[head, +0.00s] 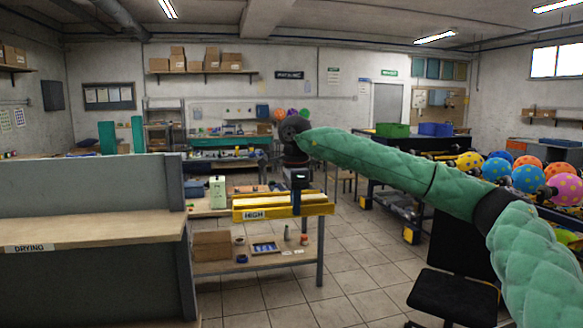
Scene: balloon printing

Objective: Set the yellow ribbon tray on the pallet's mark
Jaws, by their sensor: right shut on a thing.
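My right gripper (299,190) comes from my green-sleeved right arm and points down, shut on a long yellow tray (316,210) near the middle of the view. The tray carries a "HIGH" label on its near side. It appears at the right end of a wooden workbench (208,208); whether it touches the bench top I cannot tell. The fingertips are partly hidden at the tray. I cannot make out a pallet or its mark. My left gripper is not in view.
A grey partition with a wooden "DRYING" shelf (90,232) stands at the near left. A black chair (455,295) is at the lower right. Spotted balloons (528,178) are at the right. Tiled floor (350,265) is open between bench and chair.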

